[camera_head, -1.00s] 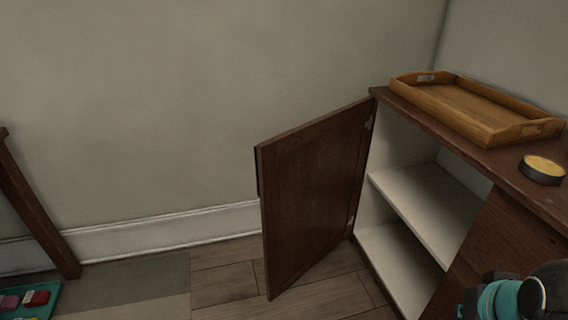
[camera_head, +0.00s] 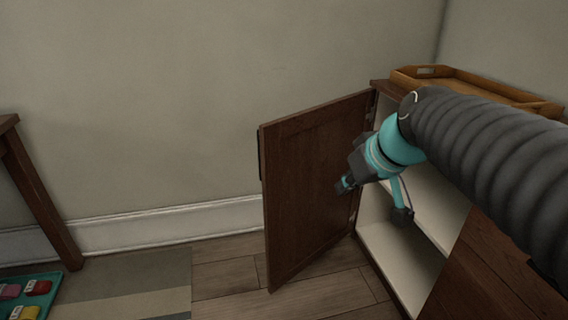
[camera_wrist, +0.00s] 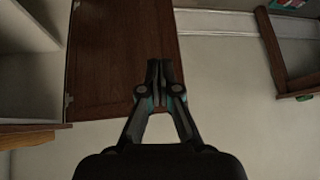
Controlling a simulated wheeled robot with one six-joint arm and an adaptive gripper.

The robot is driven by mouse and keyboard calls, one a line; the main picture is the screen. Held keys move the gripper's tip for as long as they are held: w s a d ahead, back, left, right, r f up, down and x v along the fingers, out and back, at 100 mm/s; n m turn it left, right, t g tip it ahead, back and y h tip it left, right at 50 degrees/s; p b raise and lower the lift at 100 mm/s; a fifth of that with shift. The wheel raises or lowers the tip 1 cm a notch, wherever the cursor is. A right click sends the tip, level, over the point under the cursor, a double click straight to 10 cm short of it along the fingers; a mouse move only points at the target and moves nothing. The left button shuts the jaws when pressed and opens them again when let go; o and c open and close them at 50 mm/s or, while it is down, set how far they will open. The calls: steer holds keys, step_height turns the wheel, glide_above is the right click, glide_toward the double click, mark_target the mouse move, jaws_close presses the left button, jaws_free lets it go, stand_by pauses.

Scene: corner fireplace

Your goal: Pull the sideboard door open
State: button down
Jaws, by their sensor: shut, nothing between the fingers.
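The sideboard (camera_head: 487,262) is dark brown wood with pale shelves inside and stands at the right. Its door (camera_head: 300,190) is swung wide open on its hinges, with its inner face towards me. My gripper (camera_head: 343,187) is shut and empty, in front of the door's inner face, near its hinge side. In the wrist view the gripper (camera_wrist: 158,66) overlaps the door (camera_wrist: 115,60) near one edge. I cannot tell whether the fingertips touch the door. A dark handle (camera_head: 260,155) shows at the door's free edge.
A wooden tray (camera_head: 425,72) stands on the sideboard top, partly hidden by my arm. A brown wooden table (camera_head: 40,195) is at the left, with a teal tray (camera_head: 47,300) of small coloured items below. The floor (camera_head: 225,270) between is clear.

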mark_target(280, 156)
steer(key=w+a+n+t+y+b, duration=0.1)
steer(key=w+a+n+y+b, duration=0.25)
steer(key=w, duration=1.15)
steer(key=shift+n+h, duration=0.25)
steer(key=x, duration=0.4)
steer(key=a+r+x, duration=0.1)
steer(key=x, duration=0.6)
steer(key=shift+w+a, duration=0.35)
steer(key=shift+a, duration=0.05)
steer(key=shift+w+a, duration=0.55)
